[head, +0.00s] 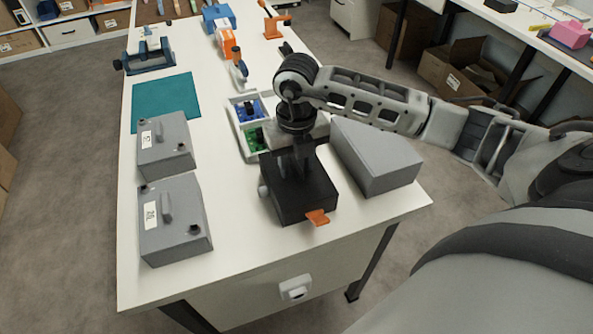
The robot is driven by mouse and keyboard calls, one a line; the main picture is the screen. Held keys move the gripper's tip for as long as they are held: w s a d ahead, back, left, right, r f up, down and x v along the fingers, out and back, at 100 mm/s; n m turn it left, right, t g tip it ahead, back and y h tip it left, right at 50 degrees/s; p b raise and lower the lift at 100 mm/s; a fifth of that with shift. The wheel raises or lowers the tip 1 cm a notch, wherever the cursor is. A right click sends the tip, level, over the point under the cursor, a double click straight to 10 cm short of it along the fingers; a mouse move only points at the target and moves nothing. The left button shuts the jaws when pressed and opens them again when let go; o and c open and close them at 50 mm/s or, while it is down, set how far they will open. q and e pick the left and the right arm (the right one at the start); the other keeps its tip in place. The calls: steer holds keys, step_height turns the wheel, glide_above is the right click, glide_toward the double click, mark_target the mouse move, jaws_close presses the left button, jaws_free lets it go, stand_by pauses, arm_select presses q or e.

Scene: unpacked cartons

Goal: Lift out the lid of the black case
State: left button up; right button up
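The black case (290,205) stands near the front of the white table, with an orange tab (317,217) at its front corner and a light knob on its left side. My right gripper (301,176) points down over the top of the black case, with its fingers at or just above the surface. The dark fingers blend with the case, so I cannot tell whether they are open or shut, or whether they touch the lid. The wrist hides the back part of the lid. My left gripper is out of view.
Two grey cases (175,232) (170,160) with handles stand to the left. A plain grey box (385,172) is close on the right. A tray (234,118) with blue and green contents lies behind. The front table strip is clear.

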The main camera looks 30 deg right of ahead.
jaws_close()
steer(key=shift+r, duration=0.15)
steer(key=shift+r, duration=0.6)
steer(key=w+a+r+b, duration=0.1)
steer(key=a+r, duration=1)
steer(key=a, duration=0.3)
steer(key=shift+w+r+b, duration=0.3)
steer(key=shift+b, duration=0.1)
